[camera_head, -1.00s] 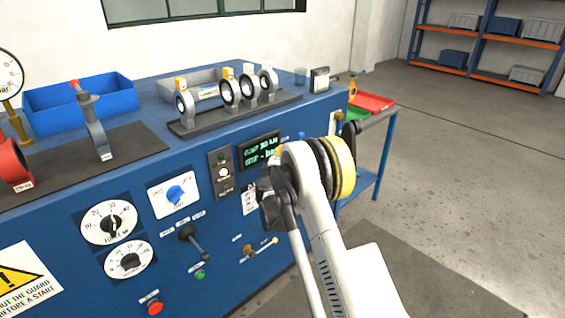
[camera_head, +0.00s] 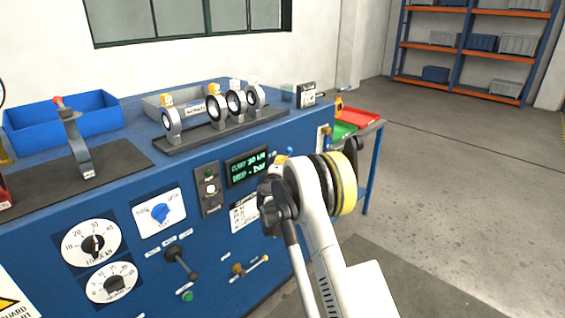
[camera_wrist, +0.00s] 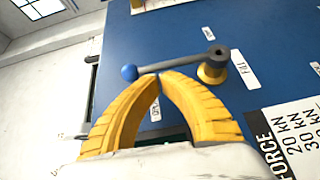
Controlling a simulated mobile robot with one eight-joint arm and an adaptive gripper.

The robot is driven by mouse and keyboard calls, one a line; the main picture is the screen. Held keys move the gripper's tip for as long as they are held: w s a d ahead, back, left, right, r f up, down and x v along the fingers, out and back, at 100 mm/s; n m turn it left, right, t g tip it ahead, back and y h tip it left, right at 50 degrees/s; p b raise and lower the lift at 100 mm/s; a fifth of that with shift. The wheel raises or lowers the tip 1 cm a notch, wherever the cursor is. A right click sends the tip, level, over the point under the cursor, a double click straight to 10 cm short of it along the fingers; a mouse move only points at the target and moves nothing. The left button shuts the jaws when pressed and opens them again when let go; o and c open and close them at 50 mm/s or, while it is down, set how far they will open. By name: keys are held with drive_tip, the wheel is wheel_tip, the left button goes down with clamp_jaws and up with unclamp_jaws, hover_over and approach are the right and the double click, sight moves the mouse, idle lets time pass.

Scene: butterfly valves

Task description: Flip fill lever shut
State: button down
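In the wrist view the fill lever is a grey bar (camera_wrist: 180,64) with a blue ball knob (camera_wrist: 128,72) at the left end and a brass pivot (camera_wrist: 212,73) at the right end. A FILL label (camera_wrist: 244,69) lies beside the pivot. My gripper (camera_wrist: 159,75) has its yellow fingers together, tips at the bar's lower edge between knob and pivot; whether they touch is unclear. In the head view a blue knob (camera_head: 289,150) shows just above my gripper; my gripper and arm hide the panel below it.
The blue console has a display (camera_head: 246,168), a white force chart (camera_head: 244,212), dials and a black-handled lever (camera_head: 182,264). A brass-handled lever (camera_head: 250,267) is low on the panel. Valve rings (camera_head: 216,107) stand on top. A side table with a red tray (camera_head: 357,117) is at right.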

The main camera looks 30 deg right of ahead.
drive_tip(key=shift+d+r+g+y, duration=0.1)
drive_tip(key=shift+d+g+y, duration=0.05)
drive_tip(key=shift+g+y, duration=0.15)
